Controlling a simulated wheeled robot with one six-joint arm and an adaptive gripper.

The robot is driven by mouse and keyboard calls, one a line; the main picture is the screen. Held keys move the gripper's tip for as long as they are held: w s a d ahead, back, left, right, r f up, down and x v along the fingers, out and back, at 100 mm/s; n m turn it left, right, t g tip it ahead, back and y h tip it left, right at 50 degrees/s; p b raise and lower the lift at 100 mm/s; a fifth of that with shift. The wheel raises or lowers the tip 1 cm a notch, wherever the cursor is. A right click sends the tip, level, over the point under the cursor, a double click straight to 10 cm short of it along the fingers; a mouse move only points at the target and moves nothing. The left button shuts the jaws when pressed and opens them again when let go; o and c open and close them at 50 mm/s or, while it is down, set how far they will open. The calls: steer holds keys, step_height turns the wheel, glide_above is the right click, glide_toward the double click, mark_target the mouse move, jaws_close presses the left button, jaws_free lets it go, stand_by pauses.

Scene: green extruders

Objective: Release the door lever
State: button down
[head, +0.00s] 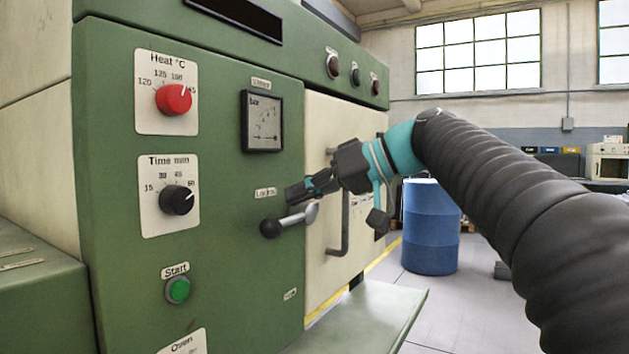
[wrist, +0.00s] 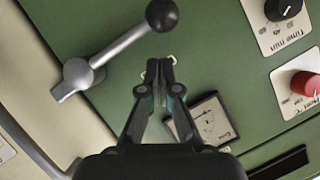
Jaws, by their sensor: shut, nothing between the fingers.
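The door lever (head: 291,220) is a silver rod with a black ball at its left end, on the green panel beside the cream door (head: 318,118). In the head view it lies nearly level, just below my gripper (head: 300,191). In the wrist view the lever (wrist: 119,50) runs from its grey pivot at the left to the black ball at the top. My gripper (wrist: 160,68) is shut and empty there, with its fingertips to the right of the rod and below the ball, apart from it in the picture. The gap in depth is hard to tell.
The green panel carries a red heat knob (head: 174,99), a black time knob (head: 177,200), a green start button (head: 178,290) and a gauge (head: 262,121). A door handle (head: 344,225) hangs below my wrist. A green ledge (head: 372,318) juts out below. A blue barrel (head: 430,228) stands behind.

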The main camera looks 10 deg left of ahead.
steer(key=shift+s+a+f, duration=0.25)
steer(key=shift+a+f, duration=0.05)
steer(key=shift+f, duration=0.25)
steer(key=shift+s+a+f, duration=0.25)
steer(key=shift+f, duration=0.3)
